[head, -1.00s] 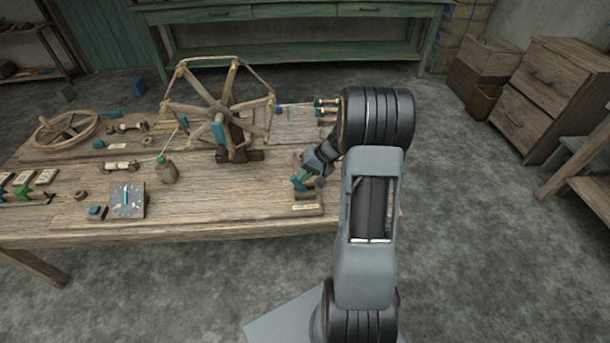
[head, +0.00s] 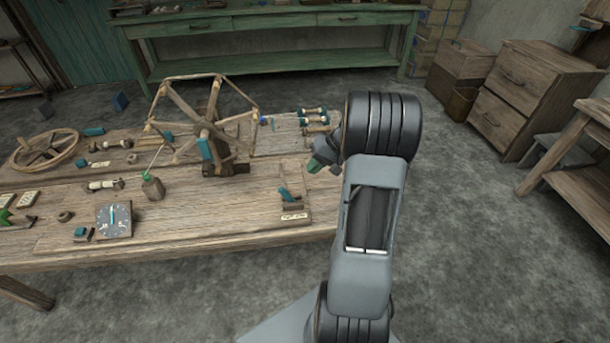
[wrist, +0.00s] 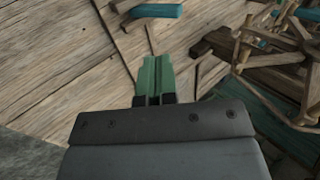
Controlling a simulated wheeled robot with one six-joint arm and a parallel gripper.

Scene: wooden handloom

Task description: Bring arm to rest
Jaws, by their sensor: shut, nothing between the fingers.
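My gripper (head: 314,166) is up beside the right edge of the wooden table in the head view, under my dark wrist joint. It holds nothing. Its green fingers (wrist: 155,75) are together in the wrist view, pointing over the table planks. A small wooden stand with a teal piece (head: 286,195) and a pale label sits on the table's near right corner, left of and apart from the gripper. My forearm hides the floor behind it.
A green bench (head: 270,65) stands behind. Wooden drawers (head: 530,95) stand at the right, with bare floor before them.

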